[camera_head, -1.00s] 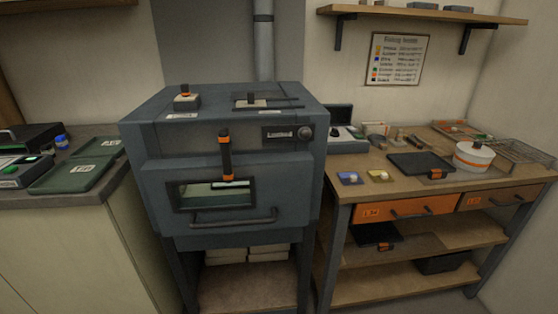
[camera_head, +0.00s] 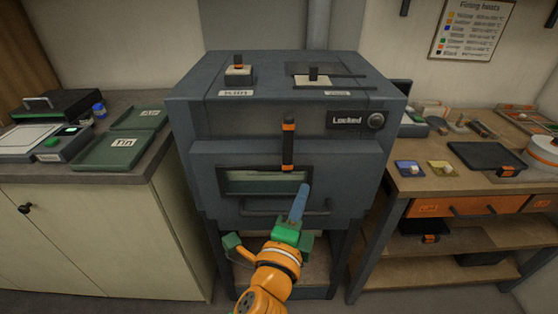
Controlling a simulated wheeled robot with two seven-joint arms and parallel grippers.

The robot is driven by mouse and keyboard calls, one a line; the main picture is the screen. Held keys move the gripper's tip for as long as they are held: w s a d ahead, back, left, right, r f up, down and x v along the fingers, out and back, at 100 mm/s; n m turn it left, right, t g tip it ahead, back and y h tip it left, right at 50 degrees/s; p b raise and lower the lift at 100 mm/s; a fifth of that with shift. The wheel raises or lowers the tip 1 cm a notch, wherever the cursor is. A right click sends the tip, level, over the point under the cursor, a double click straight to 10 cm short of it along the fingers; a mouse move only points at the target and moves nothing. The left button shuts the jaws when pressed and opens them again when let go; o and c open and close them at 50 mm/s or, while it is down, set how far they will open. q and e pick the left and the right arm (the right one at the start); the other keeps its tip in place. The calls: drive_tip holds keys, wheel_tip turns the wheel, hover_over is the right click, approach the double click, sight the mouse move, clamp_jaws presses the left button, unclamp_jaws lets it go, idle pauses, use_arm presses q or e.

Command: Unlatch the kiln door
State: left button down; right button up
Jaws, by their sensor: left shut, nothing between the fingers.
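The grey kiln (camera_head: 285,100) stands in the middle with its door (camera_head: 210,165) closed. An upright black latch lever (camera_head: 288,147) with orange bands sits at the top middle of the door, above the window (camera_head: 260,184). A small display (camera_head: 346,121) on the kiln front reads "Locked". My left gripper (camera_head: 303,188) is shut and empty; its blue tip points up in front of the door, at the window's right edge, below and right of the latch. It looks apart from the latch. It partly hides the door's handle bar (camera_head: 318,212). My right gripper is not in view.
At left is a counter with green trays (camera_head: 122,149). At right is a workbench with tools and orange drawers (camera_head: 440,206). The floor at lower right is clear.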

sight(303, 154)
use_arm(q)
drive_tip(key=p+x, duration=0.1)
drive_tip(key=x, duration=0.8)
drive_tip(key=shift+w+d+r, duration=0.1)
drive_tip(key=shift+w+d, duration=0.05)
drive_tip(key=shift+w, duration=0.2)
drive_tip(key=a+p, duration=0.1)
drive_tip(key=a, duration=0.2)
drive_tip(key=shift+s+a+p, duration=0.1)
drive_tip(key=shift+s+p, duration=0.05)
drive_tip(key=shift+p, duration=0.2)
drive_tip(key=shift+s+a, duration=0.1)
drive_tip(key=shift+a, duration=0.1)
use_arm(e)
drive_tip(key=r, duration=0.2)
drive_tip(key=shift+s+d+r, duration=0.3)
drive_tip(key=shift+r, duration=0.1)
